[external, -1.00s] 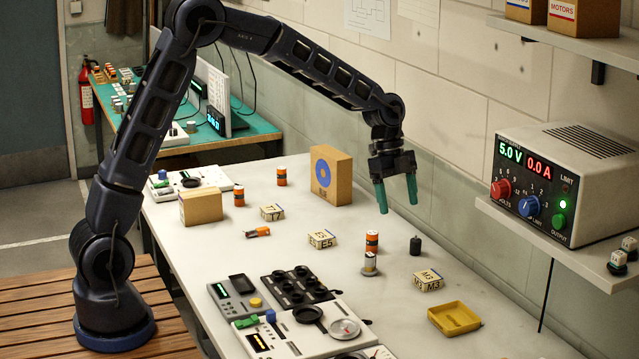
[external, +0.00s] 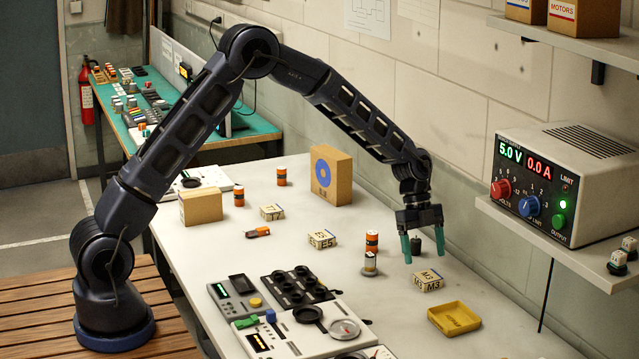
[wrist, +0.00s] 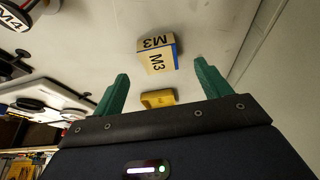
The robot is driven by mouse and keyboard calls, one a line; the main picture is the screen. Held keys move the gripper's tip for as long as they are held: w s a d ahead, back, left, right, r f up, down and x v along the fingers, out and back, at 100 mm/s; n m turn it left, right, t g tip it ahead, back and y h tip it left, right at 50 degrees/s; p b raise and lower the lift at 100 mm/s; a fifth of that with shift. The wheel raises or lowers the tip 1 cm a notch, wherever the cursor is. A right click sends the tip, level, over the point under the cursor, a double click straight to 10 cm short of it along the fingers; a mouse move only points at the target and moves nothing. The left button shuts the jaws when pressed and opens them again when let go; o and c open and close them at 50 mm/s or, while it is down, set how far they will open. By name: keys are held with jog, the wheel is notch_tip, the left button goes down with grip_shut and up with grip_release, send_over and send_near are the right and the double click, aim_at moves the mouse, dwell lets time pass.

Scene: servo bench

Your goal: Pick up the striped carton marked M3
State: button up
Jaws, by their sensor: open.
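The carton marked M3 (external: 428,281) is a small box with a pale top and tan sides, lying on the white bench toward the right. In the wrist view the M3 carton (wrist: 157,55) shows M3 on two faces and a blue strip on one edge. My gripper (external: 424,258) has green fingers, spread apart and empty, above and just behind the carton. In the wrist view my gripper's fingers (wrist: 160,82) stand to either side, with the carton beyond their tips and between their lines. No contact shows.
A yellow tray (external: 454,319) lies just in front of the carton. An orange cylinder (external: 371,241), a pale cylinder (external: 370,263) and a partly hidden black cylinder (external: 414,246) stand close by. The E5 carton (external: 322,240) is farther left. A shelf power supply (external: 565,185) overhangs the right side.

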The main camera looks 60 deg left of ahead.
aim_at(428, 276)
jog(key=shift+d+x, duration=0.15)
jog(key=shift+x, duration=1.25)
jog(key=shift+d+x, duration=0.1)
jog(key=shift+x, duration=1.3)
jog(key=shift+s+r, duration=0.1)
jog(key=shift+r, duration=0.05)
jog(key=c, duration=1.1)
jog(key=shift+r, duration=0.1)
